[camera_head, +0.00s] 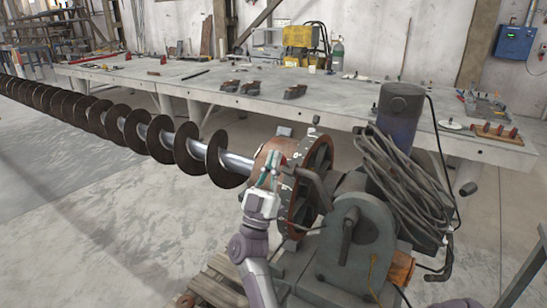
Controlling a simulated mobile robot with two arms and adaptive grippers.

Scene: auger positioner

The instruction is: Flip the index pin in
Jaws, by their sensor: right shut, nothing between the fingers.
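The auger positioner (360,240) stands at the right, a grey machine with a motor. Its large toothed wheel (318,160) faces the auger (187,147), a shaft with dark spiral flights coming in from the left. My right gripper (271,165) is raised in front of the wheel's left side, its fingers shut and empty. It overlaps the wheel's rim in the picture; I cannot tell whether it touches. The index pin is too small or hidden by the gripper to make out. My left gripper is not in view.
A long grey workbench (330,95) runs behind, with tools and dark metal parts (250,88) on it. A coil of black cable (405,180) hangs on the machine's motor side. A wooden pallet (218,285) lies low beneath. The concrete floor at left is clear.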

